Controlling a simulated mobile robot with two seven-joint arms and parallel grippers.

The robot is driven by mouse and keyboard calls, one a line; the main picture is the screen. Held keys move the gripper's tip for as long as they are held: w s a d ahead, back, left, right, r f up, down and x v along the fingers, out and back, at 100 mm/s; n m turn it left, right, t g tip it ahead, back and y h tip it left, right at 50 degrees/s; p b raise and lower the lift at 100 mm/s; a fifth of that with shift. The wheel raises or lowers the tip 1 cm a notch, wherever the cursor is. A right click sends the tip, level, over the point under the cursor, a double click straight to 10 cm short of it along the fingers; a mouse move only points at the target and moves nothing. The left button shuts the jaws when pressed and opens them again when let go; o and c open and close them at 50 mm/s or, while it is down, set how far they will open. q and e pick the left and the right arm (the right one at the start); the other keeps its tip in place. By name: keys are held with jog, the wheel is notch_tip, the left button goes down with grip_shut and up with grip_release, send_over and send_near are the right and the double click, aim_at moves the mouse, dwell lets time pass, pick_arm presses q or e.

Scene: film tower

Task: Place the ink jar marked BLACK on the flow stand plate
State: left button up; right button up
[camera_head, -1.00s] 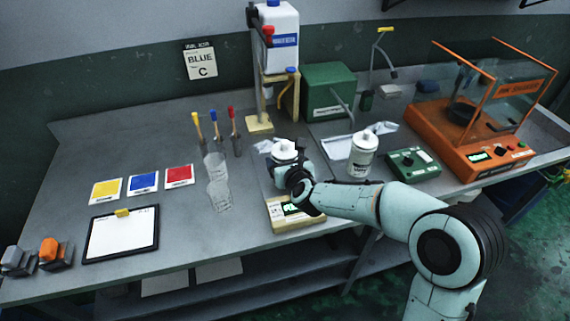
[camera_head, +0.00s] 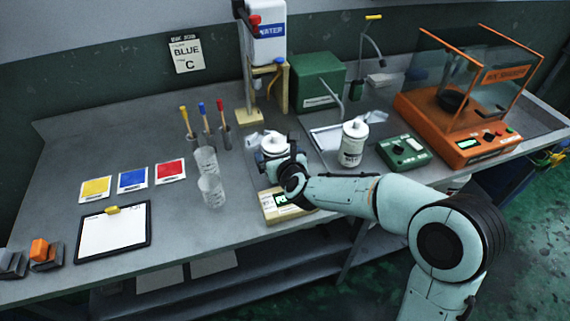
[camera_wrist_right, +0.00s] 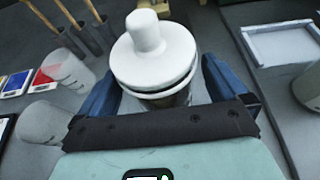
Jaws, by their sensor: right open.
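A white-lidded jar (camera_head: 273,146) stands upright between the fingers of my right gripper (camera_head: 277,163). In the right wrist view this jar (camera_wrist_right: 155,55) sits between the two open blue fingers of the gripper (camera_wrist_right: 158,88), its lower body hidden. Its label is not visible, so I cannot tell if it is the BLACK one. A second white-lidded jar (camera_head: 352,147) stands to the right, its label too small to read. A stand with a pale base (camera_head: 250,118) holds a white water tank at the back; I cannot tell whether its base is the flow stand plate. My left gripper is not in view.
A pale box with a display (camera_head: 288,205) lies just in front of the gripper. Clear beakers (camera_head: 212,190) stand close on its left. A white tray (camera_head: 325,138), a green device (camera_head: 404,152) and an orange shaker (camera_head: 465,145) are to the right. The left bench holds colour cards and a clipboard (camera_head: 112,235).

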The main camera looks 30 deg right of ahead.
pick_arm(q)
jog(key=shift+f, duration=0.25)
pick_arm(e)
jog(key=v, duration=1)
jog(key=shift+s, duration=0.3)
jog(key=shift+a, duration=0.1)
